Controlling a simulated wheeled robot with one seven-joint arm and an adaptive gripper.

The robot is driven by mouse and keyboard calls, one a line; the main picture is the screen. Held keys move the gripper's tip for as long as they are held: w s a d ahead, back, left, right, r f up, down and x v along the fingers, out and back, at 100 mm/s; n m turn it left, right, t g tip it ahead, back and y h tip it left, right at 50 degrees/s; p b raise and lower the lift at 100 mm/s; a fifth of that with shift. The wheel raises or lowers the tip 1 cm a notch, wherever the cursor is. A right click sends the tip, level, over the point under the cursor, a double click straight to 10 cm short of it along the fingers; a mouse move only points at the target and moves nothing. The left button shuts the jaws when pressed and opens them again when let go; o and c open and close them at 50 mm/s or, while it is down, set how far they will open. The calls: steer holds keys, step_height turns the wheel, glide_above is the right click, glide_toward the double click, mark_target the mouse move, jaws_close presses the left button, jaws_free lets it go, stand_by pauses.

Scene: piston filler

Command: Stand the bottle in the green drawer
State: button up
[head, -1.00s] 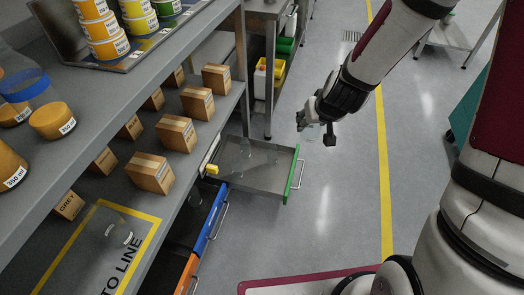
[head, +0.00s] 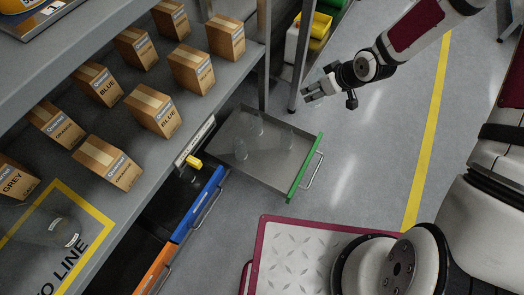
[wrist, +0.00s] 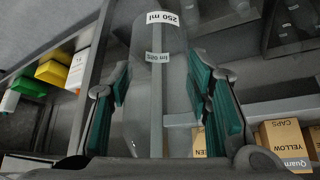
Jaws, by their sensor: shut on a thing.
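My gripper (head: 308,92) is shut on a clear bottle, with its green finger pads on either side of it in the wrist view (wrist: 160,95). The held bottle (wrist: 140,62) carries a white "250 ml" label; it barely shows in the head view. The gripper is above and to the upper right of the green drawer (head: 305,168), with its fingers pointing left. The drawer is pulled out, its green front facing right. A few clear bottles (head: 240,149) stand inside it, and part of its grey floor is bare.
A blue drawer (head: 204,200) and an orange drawer (head: 158,268) are to the lower left. A shelf with several cardboard boxes (head: 193,67) fills the left. A metal table leg (head: 299,55) stands close behind the gripper. The floor right of the drawer is clear.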

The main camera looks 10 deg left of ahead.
steer(key=s+a+f+n+g+y+b, duration=0.25)
steer(key=a+f+n+b, duration=0.35)
steer(key=f, duration=0.8)
steer(key=n+g+b, duration=0.3)
steer(key=n, duration=0.2)
glide_above(272, 171)
step_height(272, 171, down, 12)
steer(key=shift+h, duration=0.25)
step_height(272, 171, down, 9)
steer(key=b, duration=0.4)
steer(key=shift+a+f, duration=0.1)
steer(key=shift+f, duration=0.15)
steer(key=o, duration=1.1)
steer(key=shift+r, duration=0.45)
steer(key=p+v, duration=0.5)
steer(key=v, duration=0.6)
steer(key=shift+w+d+r, duration=0.15)
steer(key=shift+w+d, duration=0.05)
